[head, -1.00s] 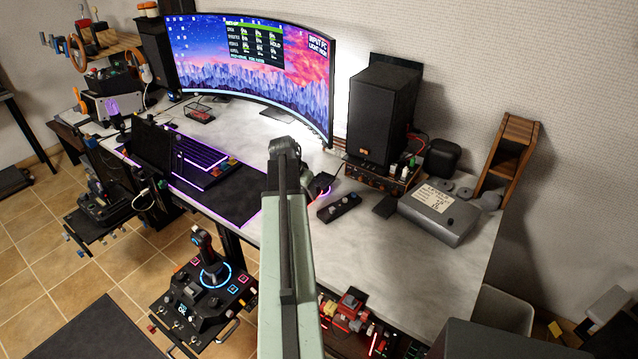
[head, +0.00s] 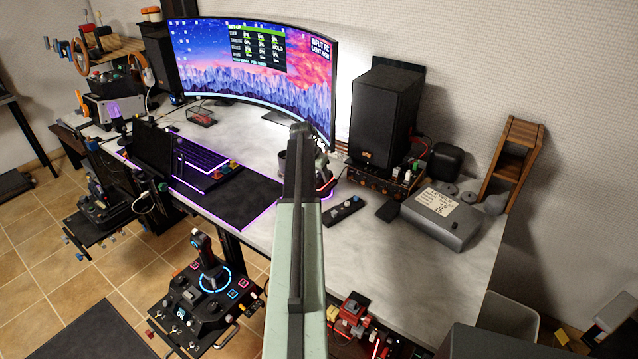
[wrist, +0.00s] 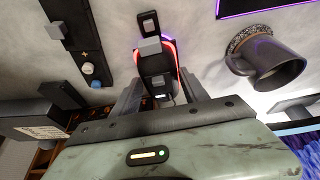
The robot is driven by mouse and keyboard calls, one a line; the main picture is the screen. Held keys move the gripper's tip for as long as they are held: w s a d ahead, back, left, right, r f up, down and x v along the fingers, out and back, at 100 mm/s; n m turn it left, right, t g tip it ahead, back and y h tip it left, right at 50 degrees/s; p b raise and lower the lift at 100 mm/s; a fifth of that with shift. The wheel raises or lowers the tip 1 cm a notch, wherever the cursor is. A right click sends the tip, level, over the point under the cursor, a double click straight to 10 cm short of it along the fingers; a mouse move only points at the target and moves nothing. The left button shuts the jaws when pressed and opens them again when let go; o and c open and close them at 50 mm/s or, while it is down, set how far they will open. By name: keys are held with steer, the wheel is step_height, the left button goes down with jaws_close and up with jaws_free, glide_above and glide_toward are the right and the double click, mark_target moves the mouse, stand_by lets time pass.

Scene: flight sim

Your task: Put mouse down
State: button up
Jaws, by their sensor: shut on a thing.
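The mouse (wrist: 158,68) is dark with a red glowing edge. In the wrist view it sits between the two fingers of my gripper (wrist: 162,90), which is shut on it. In the head view the mouse (head: 327,183) shows partly beside my arm, over the pale desk (head: 400,250). My gripper is mostly hidden behind my arm there. I cannot tell whether the mouse touches the desk.
A black knob box (head: 343,211) lies near the mouse. The mouse mat (head: 235,203) is left of my arm. Bare desk lies front right.

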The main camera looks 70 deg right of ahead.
step_height(320, 180, down, 3)
steer(key=shift+r+b, duration=0.1)
steer(key=shift+b, duration=0.85)
steer(key=shift+r, duration=0.15)
steer(key=shift+f, duration=0.2)
steer(key=o, duration=1.6)
